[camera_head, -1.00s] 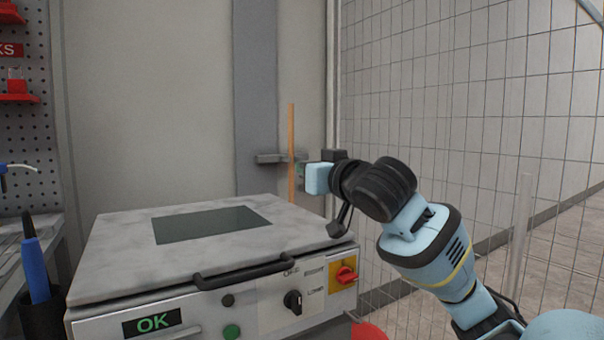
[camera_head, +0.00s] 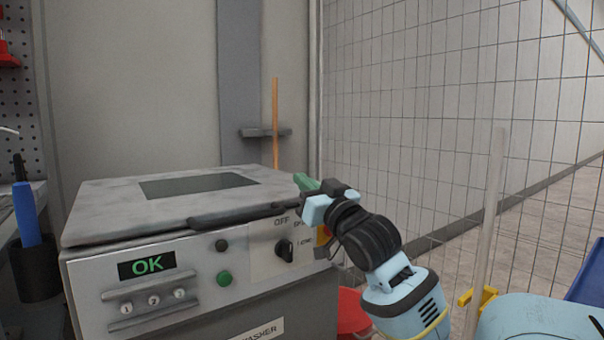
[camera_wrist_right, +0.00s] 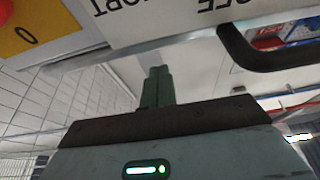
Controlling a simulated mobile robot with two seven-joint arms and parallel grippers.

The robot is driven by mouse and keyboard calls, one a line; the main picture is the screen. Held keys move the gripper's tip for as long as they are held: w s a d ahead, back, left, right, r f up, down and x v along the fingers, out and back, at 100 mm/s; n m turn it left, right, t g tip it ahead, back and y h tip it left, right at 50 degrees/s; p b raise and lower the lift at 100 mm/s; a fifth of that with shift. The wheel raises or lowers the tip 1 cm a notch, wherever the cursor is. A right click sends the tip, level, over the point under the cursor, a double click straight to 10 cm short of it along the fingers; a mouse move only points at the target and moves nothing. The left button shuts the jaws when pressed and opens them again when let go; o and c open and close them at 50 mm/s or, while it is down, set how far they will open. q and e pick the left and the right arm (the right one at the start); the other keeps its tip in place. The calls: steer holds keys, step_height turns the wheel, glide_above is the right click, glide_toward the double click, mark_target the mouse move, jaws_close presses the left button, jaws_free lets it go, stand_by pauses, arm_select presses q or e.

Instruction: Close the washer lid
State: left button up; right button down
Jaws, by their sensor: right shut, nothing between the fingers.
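The washer (camera_head: 200,300) is a grey box with a green OK display on its front. Its lid (camera_head: 110,205), a pale slab with a dark window, lies about flat over the top; I cannot tell whether it is fully seated. A black handle (camera_head: 245,213) runs along the lid's front edge. My right gripper (camera_head: 307,182), with green fingers, is at the lid's front right corner, shut and empty; contact is unclear. In the right wrist view, the shut fingers (camera_wrist_right: 158,86) are below the front panel (camera_wrist_right: 165,18), left of the handle (camera_wrist_right: 265,52). My left gripper is out of view.
A black cup (camera_head: 35,268) with a blue-handled tool stands left of the washer. A red bucket (camera_head: 352,312) is on the floor at its right. A wire mesh fence (camera_head: 430,120) closes off the right side. A wooden stick (camera_head: 275,120) stands behind the washer.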

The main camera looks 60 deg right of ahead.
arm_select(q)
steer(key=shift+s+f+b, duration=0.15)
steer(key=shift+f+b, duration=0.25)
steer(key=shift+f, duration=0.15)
arm_select(e)
steer(key=f, duration=0.2)
steer(key=f+t+h, duration=0.1)
steer(key=shift+s+a+f, duration=0.15)
steer(key=shift+s+f, duration=0.1)
steer(key=shift+f, duration=0.15)
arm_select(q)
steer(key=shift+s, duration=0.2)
arm_select(e)
steer(key=shift+f, duration=0.15)
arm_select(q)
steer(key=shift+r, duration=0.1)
arm_select(e)
step_height(320, 180, up, 5)
steer(key=p, duration=0.5)
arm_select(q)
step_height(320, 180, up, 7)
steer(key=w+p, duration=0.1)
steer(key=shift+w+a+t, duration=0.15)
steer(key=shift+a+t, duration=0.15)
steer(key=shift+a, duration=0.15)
arm_select(e)
steer(key=r+v, duration=0.1)
steer(key=v, duration=0.9)
steer(key=shift+s+a, duration=0.2)
steer(key=shift+s, duration=0.2)
